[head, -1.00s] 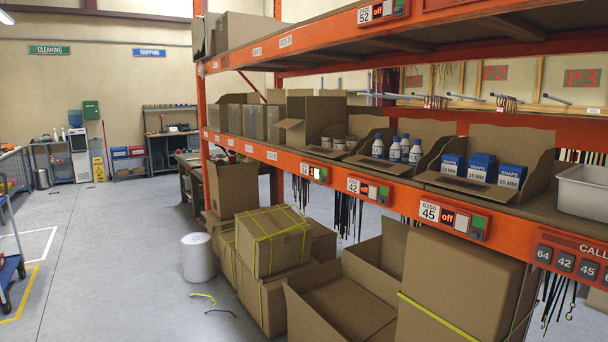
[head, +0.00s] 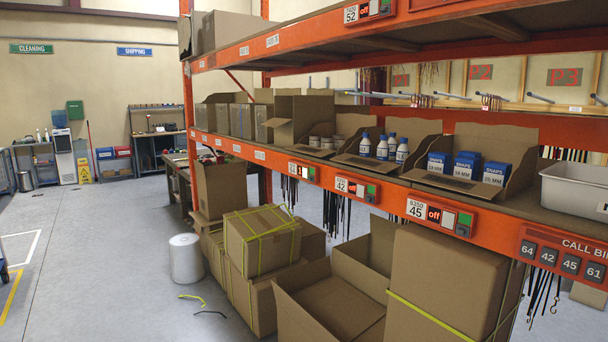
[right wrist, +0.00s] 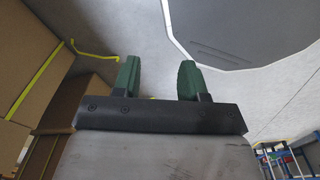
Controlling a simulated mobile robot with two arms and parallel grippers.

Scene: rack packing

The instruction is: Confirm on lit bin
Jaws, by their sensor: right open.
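An orange rack (head: 480,250) carries small pick modules on its shelf edges. The module marked 45 (head: 440,215) shows red "off" beside a pale button and a green one, below an open carton (head: 518,203) of blue SNAPS boxes. The module marked 42 (head: 356,188) is below a carton of blue-capped bottles (head: 382,147). A further module (head: 303,171) is left of it; its number is too small to read. Module 52 (head: 368,11) on the upper beam shows "off". I cannot tell which is lit. My right gripper (right wrist: 158,80) is open and empty; my left is out of view.
A CALL BIN panel (head: 562,252) with several number tiles is on the beam at right. A white tub (head: 575,192) stands above it. Large cartons (head: 445,278) fill the floor under the shelf. Free grey floor (head: 110,240) lies to the left.

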